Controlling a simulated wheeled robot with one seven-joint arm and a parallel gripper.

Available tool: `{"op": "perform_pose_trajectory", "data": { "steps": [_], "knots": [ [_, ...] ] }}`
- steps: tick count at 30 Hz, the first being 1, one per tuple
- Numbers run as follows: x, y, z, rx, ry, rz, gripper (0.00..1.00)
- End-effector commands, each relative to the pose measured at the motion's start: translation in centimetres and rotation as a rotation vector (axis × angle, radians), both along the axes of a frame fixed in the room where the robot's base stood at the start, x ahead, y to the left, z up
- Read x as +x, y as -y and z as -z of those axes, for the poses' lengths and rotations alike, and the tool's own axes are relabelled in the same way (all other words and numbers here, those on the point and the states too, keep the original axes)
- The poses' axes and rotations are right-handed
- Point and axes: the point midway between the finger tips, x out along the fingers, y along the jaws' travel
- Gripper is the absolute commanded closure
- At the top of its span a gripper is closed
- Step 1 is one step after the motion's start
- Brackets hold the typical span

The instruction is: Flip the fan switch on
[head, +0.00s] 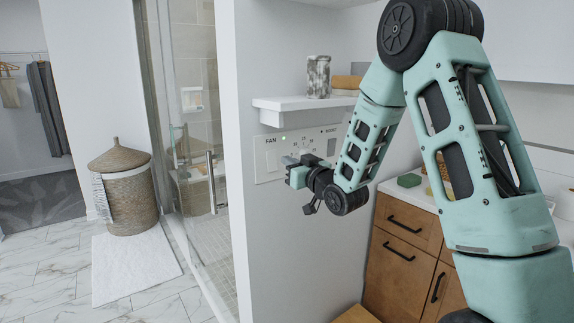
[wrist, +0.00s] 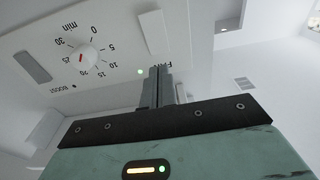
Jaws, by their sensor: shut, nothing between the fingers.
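The control panel (head: 262,172) is on the white wall's side, under a small shelf. In the head view its "FAN" label and a lit green light show at the upper left. A pale rocker, apparently the fan switch (head: 271,160), sits below the label; in the wrist view it is the white rectangle (wrist: 152,33) near the partly covered label. Its tilt is hard to tell. My gripper (head: 289,172) is shut and empty at the panel's lower part. In the wrist view its fingertips (wrist: 158,70) overlap the label beside the green light; contact cannot be told.
A timer dial (wrist: 82,58) and a grey rocker (wrist: 32,67) marked "BOOST" share the panel. The shelf (head: 290,103) above holds a speckled cup (head: 318,77) and folded towels. A wooden cabinet (head: 400,240) stands right; a glass shower door (head: 190,130) is left.

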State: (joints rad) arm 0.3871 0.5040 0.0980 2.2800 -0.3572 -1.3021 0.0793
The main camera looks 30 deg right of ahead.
Motion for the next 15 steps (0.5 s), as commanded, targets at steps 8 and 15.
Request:
{"op": "perform_pose_trajectory", "data": {
  "steps": [8,15],
  "knots": [
    [-4.0,0.3,-0.2,-0.001,0.001,0.003,1.00],
    [-7.1,0.3,-0.5,-0.001,0.001,0.001,1.00]
  ]
}}
